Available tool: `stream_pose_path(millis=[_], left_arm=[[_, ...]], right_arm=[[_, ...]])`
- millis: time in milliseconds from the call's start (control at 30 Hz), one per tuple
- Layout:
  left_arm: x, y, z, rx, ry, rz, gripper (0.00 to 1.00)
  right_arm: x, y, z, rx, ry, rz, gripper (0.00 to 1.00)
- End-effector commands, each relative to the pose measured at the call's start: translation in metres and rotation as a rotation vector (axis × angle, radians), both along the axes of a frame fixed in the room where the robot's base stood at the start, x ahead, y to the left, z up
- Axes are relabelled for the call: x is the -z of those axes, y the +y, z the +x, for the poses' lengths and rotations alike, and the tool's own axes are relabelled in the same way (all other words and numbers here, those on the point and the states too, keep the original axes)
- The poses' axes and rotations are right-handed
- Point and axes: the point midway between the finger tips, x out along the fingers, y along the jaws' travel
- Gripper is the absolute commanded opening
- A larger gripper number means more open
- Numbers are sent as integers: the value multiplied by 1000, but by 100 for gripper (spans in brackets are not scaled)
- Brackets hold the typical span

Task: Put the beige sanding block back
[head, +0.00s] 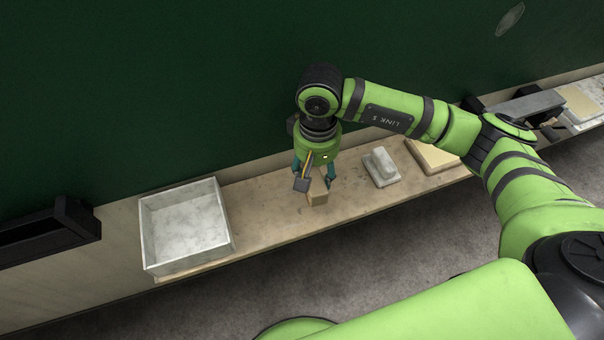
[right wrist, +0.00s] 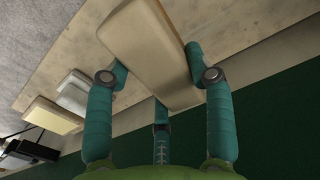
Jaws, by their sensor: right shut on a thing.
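The beige sanding block (head: 318,193) is between the fingers of my right gripper (head: 315,180), over the middle of the narrow wooden shelf (head: 265,212). The gripper points down and is shut on it. In the right wrist view the beige block (right wrist: 150,48) fills the space between the teal fingers of the right gripper (right wrist: 150,75), one on each side. I cannot tell whether its underside touches the shelf. My left gripper is not in view.
An open, empty-looking pale tray (head: 228,228) stands at the shelf's left end. A white block with a raised grip (head: 381,167) and a flat beige-topped block (head: 432,154) lie right of the gripper. A green wall (head: 150,90) rises behind. Shelf between tray and gripper is clear.

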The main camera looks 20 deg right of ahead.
Motion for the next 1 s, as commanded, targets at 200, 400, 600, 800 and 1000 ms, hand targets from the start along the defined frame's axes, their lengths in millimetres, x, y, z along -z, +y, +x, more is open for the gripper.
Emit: stream_pose_path(millis=[200,400,600,800,1000], left_arm=[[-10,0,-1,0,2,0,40],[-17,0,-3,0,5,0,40],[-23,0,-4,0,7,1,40],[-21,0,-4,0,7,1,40],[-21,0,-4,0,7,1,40]], right_arm=[[16,20,18,0,1,0,20],[29,22,19,1,4,-1,20],[53,21,20,0,0,-1,20],[55,21,20,-1,-1,-1,66],[54,21,20,0,0,0,77]])
